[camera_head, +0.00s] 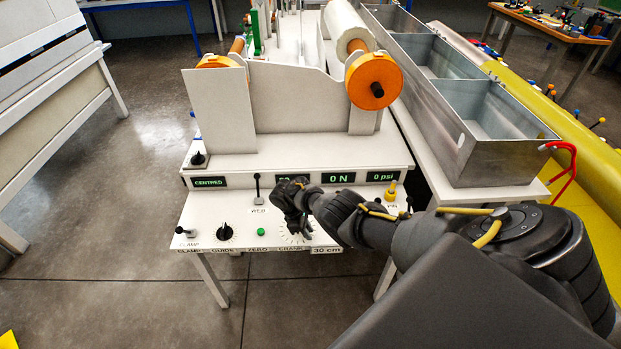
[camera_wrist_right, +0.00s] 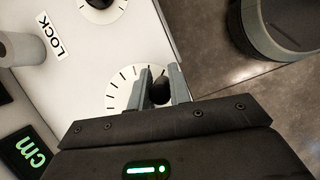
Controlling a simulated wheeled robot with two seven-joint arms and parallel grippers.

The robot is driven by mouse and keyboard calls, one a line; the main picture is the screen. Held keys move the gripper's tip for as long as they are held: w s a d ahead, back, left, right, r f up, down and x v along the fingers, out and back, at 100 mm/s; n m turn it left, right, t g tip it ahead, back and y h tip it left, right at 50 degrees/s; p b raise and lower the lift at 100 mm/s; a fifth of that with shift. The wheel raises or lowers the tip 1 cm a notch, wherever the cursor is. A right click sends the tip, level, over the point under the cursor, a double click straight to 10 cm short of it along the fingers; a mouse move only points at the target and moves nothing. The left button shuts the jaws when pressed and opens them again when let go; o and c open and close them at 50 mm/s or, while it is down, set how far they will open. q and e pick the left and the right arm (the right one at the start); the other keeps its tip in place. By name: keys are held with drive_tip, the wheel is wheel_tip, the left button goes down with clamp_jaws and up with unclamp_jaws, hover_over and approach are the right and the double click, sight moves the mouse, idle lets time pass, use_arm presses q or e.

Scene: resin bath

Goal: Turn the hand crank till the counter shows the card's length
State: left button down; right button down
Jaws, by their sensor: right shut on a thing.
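The hand crank sits on the white control panel (camera_head: 200,215), over a white dial with black tick marks (camera_wrist_right: 122,97). My right gripper (camera_head: 298,226) reaches down onto it. In the right wrist view its two grey fingers (camera_wrist_right: 162,86) stand either side of the crank's black knob (camera_wrist_right: 160,92), shut on it. The counter display (camera_head: 284,179) is mostly hidden behind my gripper in the head view. In the wrist view only its green "cm" (camera_wrist_right: 31,151) shows, so its number cannot be read. The card (camera_head: 326,251) on the panel's front edge reads "30 cm". My left gripper is out of view.
Other displays read "CENTRED" (camera_head: 209,182), "0 N" (camera_head: 338,178) and "0 psi" (camera_head: 382,176). A web lever (camera_head: 257,190), green button (camera_head: 261,232), black knob (camera_head: 225,232), clamp lever (camera_head: 186,232) and yellow knob (camera_head: 391,190) stand close by. A metal trough (camera_head: 500,165) is at right.

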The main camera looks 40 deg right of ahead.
drive_tip(key=m, duration=0.1)
drive_tip(key=a+m+y, duration=0.1)
drive_tip(key=shift+a+f+m+g+b, duration=0.15)
drive_tip(key=shift+a+m+g+b, duration=0.15)
drive_tip(key=shift+b, duration=0.05)
drive_tip(key=shift+w+a+m+y+b, duration=0.15)
drive_tip(key=shift+a+m+y+b, duration=0.15)
drive_tip(key=shift+m, duration=0.45)
drive_tip(key=shift+w+a+m+y+b, duration=0.2)
drive_tip(key=shift+a+m, duration=0.2)
drive_tip(key=shift+m, duration=0.35)
drive_tip(key=shift+g, duration=0.3)
drive_tip(key=c, duration=1.3)
unclamp_jaws()
drive_tip(key=d+p+v, duration=0.1)
drive_tip(key=p+v, duration=0.2)
drive_tip(key=v, duration=0.8)
drive_tip(key=shift+a, duration=0.45)
drive_tip(key=shift+s, duration=0.15)
